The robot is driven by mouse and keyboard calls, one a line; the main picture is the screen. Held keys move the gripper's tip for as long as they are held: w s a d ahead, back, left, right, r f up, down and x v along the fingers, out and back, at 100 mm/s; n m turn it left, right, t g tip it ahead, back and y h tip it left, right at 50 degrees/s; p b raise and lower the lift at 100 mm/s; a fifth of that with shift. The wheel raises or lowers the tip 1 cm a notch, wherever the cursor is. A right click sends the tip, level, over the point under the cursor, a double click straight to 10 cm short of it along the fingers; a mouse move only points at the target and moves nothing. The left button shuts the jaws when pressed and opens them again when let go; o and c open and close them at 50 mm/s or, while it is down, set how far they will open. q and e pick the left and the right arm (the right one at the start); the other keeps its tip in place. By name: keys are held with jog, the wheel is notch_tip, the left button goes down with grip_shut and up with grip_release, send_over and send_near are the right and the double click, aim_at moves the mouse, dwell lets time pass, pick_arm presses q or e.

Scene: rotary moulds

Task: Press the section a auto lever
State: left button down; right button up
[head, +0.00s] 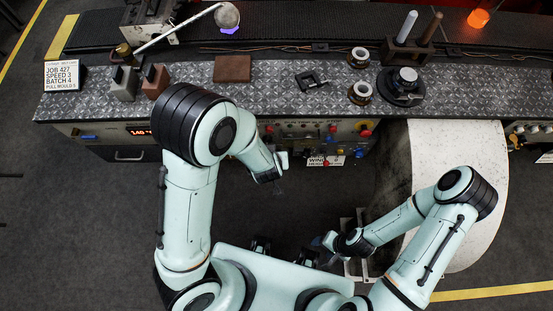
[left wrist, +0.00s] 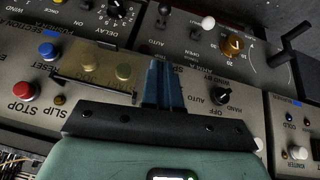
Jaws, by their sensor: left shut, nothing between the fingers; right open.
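The control panel (head: 312,130) is on the bench front, with small knobs and buttons. I cannot tell which control is the section A auto lever. My left gripper (head: 278,188) is in front of the panel, empty; its shut blue-grey fingers (left wrist: 164,84) point at the panel face, and I cannot tell if they touch it. My right gripper (head: 325,240) is open and low, away from the panel.
A red STOP button (left wrist: 24,90), a blue button (left wrist: 48,50) and a black handle (left wrist: 290,45) flank the fingers. A big pale drum (head: 455,150) stands right of the panel. The patterned bench top (head: 290,85) holds several parts.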

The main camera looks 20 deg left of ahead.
pick_arm(q)
jog(key=b+x, duration=0.2)
jog(key=x, duration=0.7)
jog(key=shift+f, duration=0.35)
notch_tip(320, 180, down, 3)
jog(key=shift+s+d+f+b, duration=0.1)
jog(key=shift+s+d+b, duration=0.1)
jog(key=shift+b, duration=0.3)
jog(key=shift+d+f, duration=0.15)
jog(key=shift+f, duration=0.15)
pick_arm(e)
jog(key=f, duration=0.1)
jog(key=s+f, duration=0.1)
jog(key=f, duration=0.1)
jog(key=shift+s+f, duration=0.35)
jog(key=shift+s, duration=0.05)
pick_arm(q)
jog(key=shift+s, duration=0.1)
pick_arm(e)
jog(key=shift+f, duration=0.1)
